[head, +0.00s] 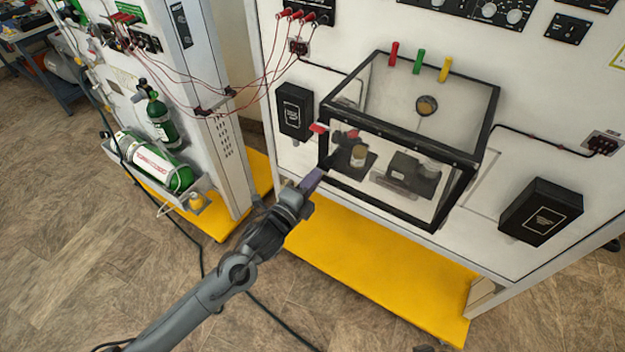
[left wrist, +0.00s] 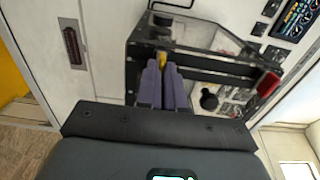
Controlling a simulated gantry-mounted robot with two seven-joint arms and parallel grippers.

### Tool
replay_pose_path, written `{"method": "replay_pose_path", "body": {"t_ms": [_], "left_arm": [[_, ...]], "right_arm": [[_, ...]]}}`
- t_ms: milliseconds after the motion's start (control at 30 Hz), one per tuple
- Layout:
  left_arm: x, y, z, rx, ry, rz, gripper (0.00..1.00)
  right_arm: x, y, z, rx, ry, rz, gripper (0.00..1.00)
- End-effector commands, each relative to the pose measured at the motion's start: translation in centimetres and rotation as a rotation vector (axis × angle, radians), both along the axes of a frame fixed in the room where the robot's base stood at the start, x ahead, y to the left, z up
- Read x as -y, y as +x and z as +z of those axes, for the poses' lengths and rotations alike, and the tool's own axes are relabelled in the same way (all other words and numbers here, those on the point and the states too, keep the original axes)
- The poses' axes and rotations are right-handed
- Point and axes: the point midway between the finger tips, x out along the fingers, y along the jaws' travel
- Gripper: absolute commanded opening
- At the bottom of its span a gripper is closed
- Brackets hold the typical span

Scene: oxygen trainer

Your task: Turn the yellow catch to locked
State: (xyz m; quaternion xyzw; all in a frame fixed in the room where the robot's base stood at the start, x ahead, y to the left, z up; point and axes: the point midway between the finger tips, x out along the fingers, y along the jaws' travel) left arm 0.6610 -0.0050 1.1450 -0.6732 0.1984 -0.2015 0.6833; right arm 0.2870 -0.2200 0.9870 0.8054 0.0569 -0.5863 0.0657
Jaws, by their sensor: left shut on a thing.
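The yellow catch (left wrist: 161,58) shows as a small yellow piece between my purple fingertips in the left wrist view. It is at the black frame of the clear box (head: 470,170), and the fingers hide most of it. My left gripper (head: 313,179) reaches the box's lower left front corner in the head view. In the left wrist view, the left gripper (left wrist: 161,72) has its fingers close together, shut on the catch. I cannot tell the catch's turned position. In the head view the catch is hidden by the gripper. My right gripper is not in view.
A red handle (head: 318,128) sticks out at the box's left side, close above my gripper. Black boxes flank the clear box on the left (head: 295,112) and right (head: 541,212). Red cables (head: 262,85) hang at the upper left. Yellow base plates (head: 385,280) lie below.

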Motion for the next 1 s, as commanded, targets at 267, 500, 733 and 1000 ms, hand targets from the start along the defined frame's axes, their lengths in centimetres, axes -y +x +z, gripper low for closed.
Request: {"method": "replay_pose_path", "body": {"t_ms": [267, 500, 733, 1000], "left_arm": [[0.0, 0.0, 0.0, 0.001, 0.002, 0.001, 0.00], [0.0, 0.0, 0.0, 0.001, 0.001, 0.001, 0.33], [0.0, 0.0, 0.0, 0.000, 0.000, 0.000, 0.33], [-1.3, -1.8, -0.2, -0.001, 0.002, 0.001, 0.33]], "right_arm": [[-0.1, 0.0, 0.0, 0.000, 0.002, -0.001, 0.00], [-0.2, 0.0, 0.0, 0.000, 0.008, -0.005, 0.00], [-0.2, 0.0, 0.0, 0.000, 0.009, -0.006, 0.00], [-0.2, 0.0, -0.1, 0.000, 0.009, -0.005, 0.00]]}}
